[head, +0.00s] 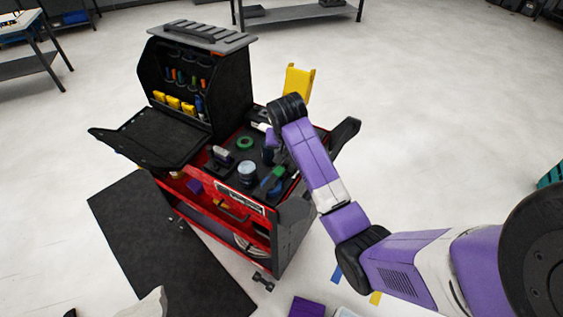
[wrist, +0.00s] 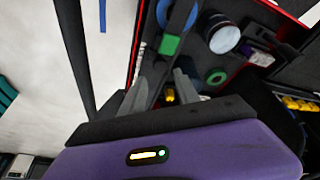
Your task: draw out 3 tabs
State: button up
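No part is clearly recognisable as a tab. A green piece (wrist: 168,45) sits at the edge of a blue ring (wrist: 180,14) in the wrist view, ahead of my gripper. In the head view a green piece (head: 273,179) lies on the cart's dark top tray. My gripper (wrist: 160,84) is above the tray, its two grey fingers apart, with nothing seen held between them. A small yellow item (wrist: 170,96) shows beyond the gap. In the head view the fingers are mostly hidden by my wrist.
The red and black tool cart (head: 238,200) also carries a green ring (head: 244,143), a pale round container (head: 247,168) and a dark tool with a pale end (head: 221,153). A raised tool panel (head: 225,88) stands at the back left.

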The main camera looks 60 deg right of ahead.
aim_at(287, 161)
jog(key=shift+p+x, duration=0.5)
jog(key=shift+x, duration=3.3)
grip_shut()
